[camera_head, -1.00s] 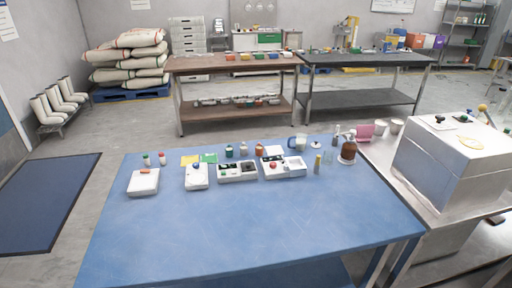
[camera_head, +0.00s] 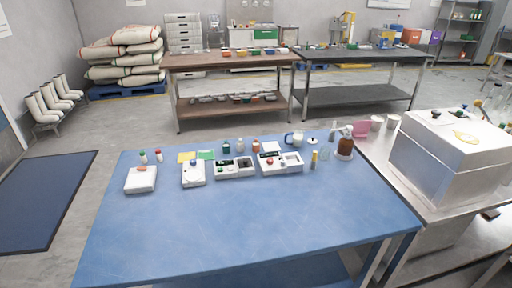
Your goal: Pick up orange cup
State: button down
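A small orange-brown thing (camera_head: 256,146), which may be the orange cup, stands upright in the back row of the blue table (camera_head: 250,225). It is too small to be sure of its shape. Other small orange items (camera_head: 226,53) sit on the brown-topped table (camera_head: 225,62) farther back; I cannot tell whether they are cups. My gripper is not in view, so its place relative to these things does not show.
White devices (camera_head: 234,167) and a white scale (camera_head: 141,180) stand in front of the small orange-brown thing. A large metallic box (camera_head: 450,165) stands on the right-hand counter. The front of the blue table is clear.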

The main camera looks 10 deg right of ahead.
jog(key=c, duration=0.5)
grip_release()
